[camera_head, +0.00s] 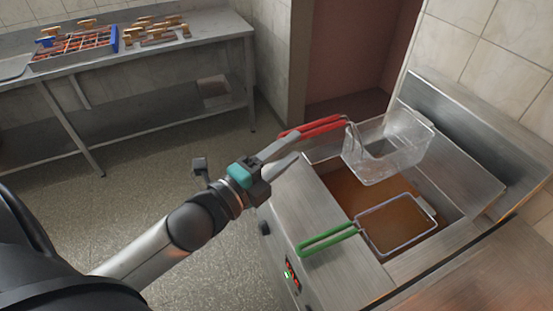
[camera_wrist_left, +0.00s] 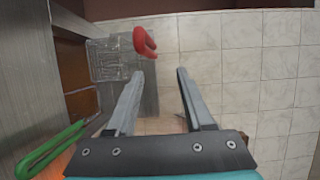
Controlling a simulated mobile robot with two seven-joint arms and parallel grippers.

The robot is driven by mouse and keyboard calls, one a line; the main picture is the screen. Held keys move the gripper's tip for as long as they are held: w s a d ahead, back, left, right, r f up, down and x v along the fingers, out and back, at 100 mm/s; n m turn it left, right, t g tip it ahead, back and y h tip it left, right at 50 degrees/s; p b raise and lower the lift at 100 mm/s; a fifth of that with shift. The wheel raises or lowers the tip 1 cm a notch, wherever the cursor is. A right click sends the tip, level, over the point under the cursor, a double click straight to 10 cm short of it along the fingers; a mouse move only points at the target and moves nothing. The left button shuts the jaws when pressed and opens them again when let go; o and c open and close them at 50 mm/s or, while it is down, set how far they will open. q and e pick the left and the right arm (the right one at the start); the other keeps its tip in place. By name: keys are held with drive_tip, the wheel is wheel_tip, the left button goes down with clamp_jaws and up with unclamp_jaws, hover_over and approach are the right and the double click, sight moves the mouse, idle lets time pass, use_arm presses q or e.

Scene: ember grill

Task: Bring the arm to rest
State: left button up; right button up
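My left gripper (camera_head: 296,147) is open and empty, beside the fryer's front edge. In the left wrist view its two fingers (camera_wrist_left: 161,73) stand apart with nothing between them. The red handle (camera_head: 318,126) of a wire basket (camera_head: 392,150) lies just beyond the fingertips in the head view. In the left wrist view the handle's red end (camera_wrist_left: 145,43) shows past the fingertips, seemingly apart from them. That basket sits high at the far part of the fryer, above the oil. My right gripper is not in view.
The fryer (camera_head: 315,205) holds brown oil and a low basket with a green handle (camera_head: 328,240). A steel table (camera_head: 130,55) at the back left carries a grill rack (camera_head: 75,46) and several wooden-handled items. The floor (camera_head: 150,150) between is clear.

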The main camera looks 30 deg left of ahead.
use_arm(q)
drive_tip(key=shift+v, duration=1.35)
drive_tip(key=s+a+f+n+g+y+b, duration=0.2)
drive_tip(key=f+n, duration=0.1)
drive_tip(key=f, duration=1)
drive_tip(key=s+a+f+n+g+y+b, duration=0.1)
drive_tip(key=s+a+f+n+g+b, duration=0.2)
drive_tip(key=f, duration=0.9)
drive_tip(key=s+a+f+n+g+y+b, duration=0.15)
drive_tip(key=f+n, duration=0.25)
drive_tip(key=f, duration=0.9)
drive_tip(key=s+d+f+n+g+b, duration=0.2)
drive_tip(key=s+d+f+n+g, duration=0.1)
drive_tip(key=s+f, duration=1)
drive_tip(key=s+d+f+n+g+b, duration=0.2)
drive_tip(key=s+f+n+g, duration=0.3)
drive_tip(key=s+f, duration=0.7)
drive_tip(key=shift+s+d+f+n+g+b, duration=0.35)
drive_tip(key=shift+s+d+g, duration=0.25)
drive_tip(key=shift+g, duration=0.35)
drive_tip(key=shift+y, duration=0.25)
